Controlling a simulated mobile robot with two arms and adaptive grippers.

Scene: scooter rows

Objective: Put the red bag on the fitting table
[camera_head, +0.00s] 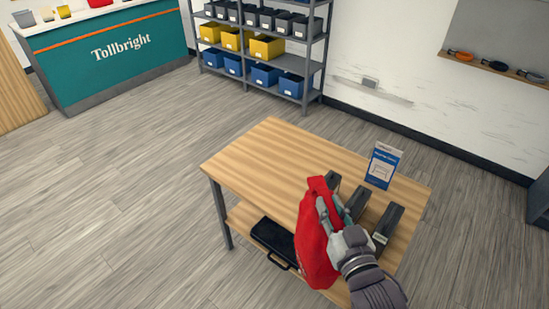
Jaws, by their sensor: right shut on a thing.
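The red bag (314,246) hangs from my right gripper (328,212), which is shut on its upper part. The bag is in front of a wooden table (262,158) and covers part of its near side; I cannot tell whether it touches the top. The table has a lower shelf, and nothing in the picture names it as the fitting table. My left gripper is not in view.
Several dark grey blocks (388,225) and a blue sign card (382,166) stand on the table's right part. Its left part is bare. A black case (272,238) lies on the lower shelf. A shelf rack (314,62) and a teal counter (115,55) stand behind, with open floor at left.

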